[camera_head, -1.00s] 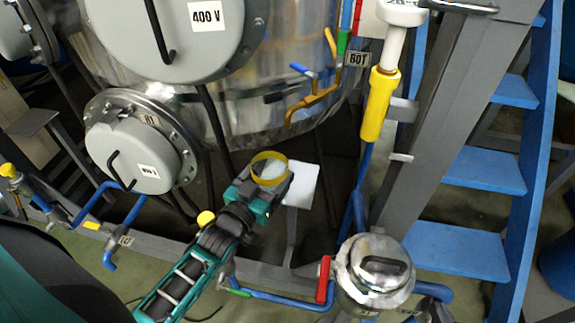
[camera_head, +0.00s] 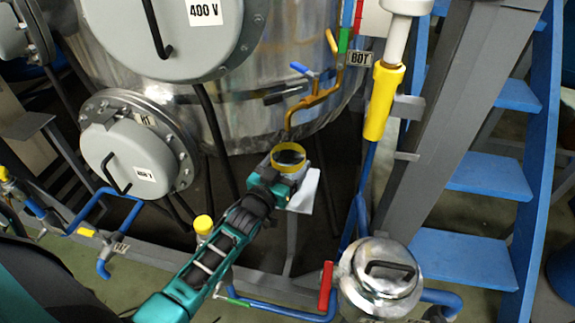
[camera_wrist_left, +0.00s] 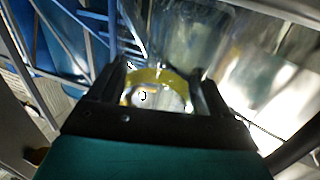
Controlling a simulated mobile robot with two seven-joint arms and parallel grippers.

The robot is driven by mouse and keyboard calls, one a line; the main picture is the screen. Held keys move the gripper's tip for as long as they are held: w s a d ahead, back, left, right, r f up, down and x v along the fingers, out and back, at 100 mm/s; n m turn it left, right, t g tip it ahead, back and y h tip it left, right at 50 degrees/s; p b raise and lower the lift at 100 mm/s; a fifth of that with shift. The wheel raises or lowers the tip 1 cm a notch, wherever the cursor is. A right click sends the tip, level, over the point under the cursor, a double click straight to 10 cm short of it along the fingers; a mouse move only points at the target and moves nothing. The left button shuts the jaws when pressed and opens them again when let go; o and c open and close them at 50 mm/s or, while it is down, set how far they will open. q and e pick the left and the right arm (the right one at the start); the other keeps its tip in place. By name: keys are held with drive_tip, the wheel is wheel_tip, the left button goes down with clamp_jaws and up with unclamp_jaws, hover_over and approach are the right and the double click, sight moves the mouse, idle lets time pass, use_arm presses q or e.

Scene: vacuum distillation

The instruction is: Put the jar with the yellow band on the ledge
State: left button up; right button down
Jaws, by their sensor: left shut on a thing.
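The jar with the yellow band (camera_head: 286,168) is held in my left gripper (camera_head: 283,176), its round mouth facing the head camera. In the left wrist view the yellow band (camera_wrist_left: 160,76) lies between the two dark fingers of the left gripper (camera_wrist_left: 160,92), which are shut on the jar. A small pale plate (camera_head: 306,191), which looks like the ledge, stands on a thin post just below and right of the jar. The gripper hides part of it. I cannot tell whether the jar touches it. My right gripper is not in view.
A large steel vessel (camera_head: 240,120) with grey round covers stands behind. A brass-coloured tap (camera_head: 312,100) is close above the jar. A steel pot (camera_head: 380,278) is at the lower right. A grey beam (camera_head: 428,150) and blue stairs (camera_head: 488,175) stand at the right.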

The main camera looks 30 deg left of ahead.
use_arm(q)
drive_tip(key=o, duration=0.8)
drive_tip(key=shift+f, duration=0.2)
drive_tip(key=o, duration=0.4)
drive_tip(key=shift+o, duration=0.2)
drive_tip(key=shift+r, duration=0.2)
drive_tip(key=shift+s, duration=0.35)
drive_tip(key=s+p, duration=0.2)
drive_tip(key=s, duration=0.9)
drive_tip(key=shift+s, duration=0.2)
